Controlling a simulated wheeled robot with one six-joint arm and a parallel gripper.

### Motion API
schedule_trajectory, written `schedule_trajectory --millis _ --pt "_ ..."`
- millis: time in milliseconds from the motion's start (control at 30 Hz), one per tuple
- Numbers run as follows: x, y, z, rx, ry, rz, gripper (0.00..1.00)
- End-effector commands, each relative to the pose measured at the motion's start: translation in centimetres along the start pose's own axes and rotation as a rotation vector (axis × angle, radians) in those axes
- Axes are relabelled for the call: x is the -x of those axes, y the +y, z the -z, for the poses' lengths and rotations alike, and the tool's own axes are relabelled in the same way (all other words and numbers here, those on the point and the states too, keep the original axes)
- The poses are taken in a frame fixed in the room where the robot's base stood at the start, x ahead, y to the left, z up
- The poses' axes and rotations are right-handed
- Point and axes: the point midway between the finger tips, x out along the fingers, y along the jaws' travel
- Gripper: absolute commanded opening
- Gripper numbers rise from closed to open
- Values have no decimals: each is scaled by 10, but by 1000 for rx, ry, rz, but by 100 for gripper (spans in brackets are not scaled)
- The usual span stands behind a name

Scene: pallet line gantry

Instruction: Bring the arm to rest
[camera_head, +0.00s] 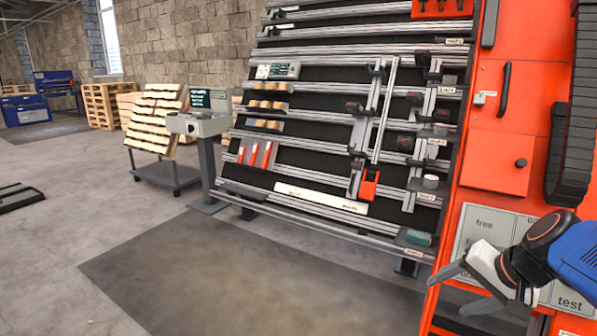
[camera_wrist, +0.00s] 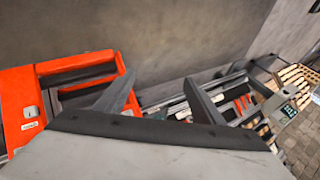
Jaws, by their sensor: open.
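My gripper (camera_head: 462,285) is at the lower right of the head view, at the end of my blue and black arm. Its two grey fingers are spread apart, with nothing between them. It is in front of the orange cabinet, near the panel (camera_head: 487,226) with the words "free" and "test". In the wrist view my gripper (camera_wrist: 160,102) shows from behind, its fingers apart and empty. The orange frame (camera_wrist: 85,80) lies to its left, and the rack rails show beyond the fingers.
A slanted rack (camera_head: 300,145) with grey rails, wood blocks (camera_head: 268,105) and red parts (camera_head: 255,153) stands in the middle. A console (camera_head: 203,122) stands left of it, beside a cart with pallet boards (camera_head: 157,115). Floor is clear around the dark mat (camera_head: 250,285).

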Motion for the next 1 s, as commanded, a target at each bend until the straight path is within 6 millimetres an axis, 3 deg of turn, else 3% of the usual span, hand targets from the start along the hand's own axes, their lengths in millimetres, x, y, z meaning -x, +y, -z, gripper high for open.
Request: schedule_trajectory --millis 200,500,733,1000 --pt "3 0 -50 236 -50 -85 62" --pt "15 16 -95 548 -70 -198 62" --pt "22 28 -108 710 -58 -255 62" --pt "25 31 -110 750 -51 -271 62"
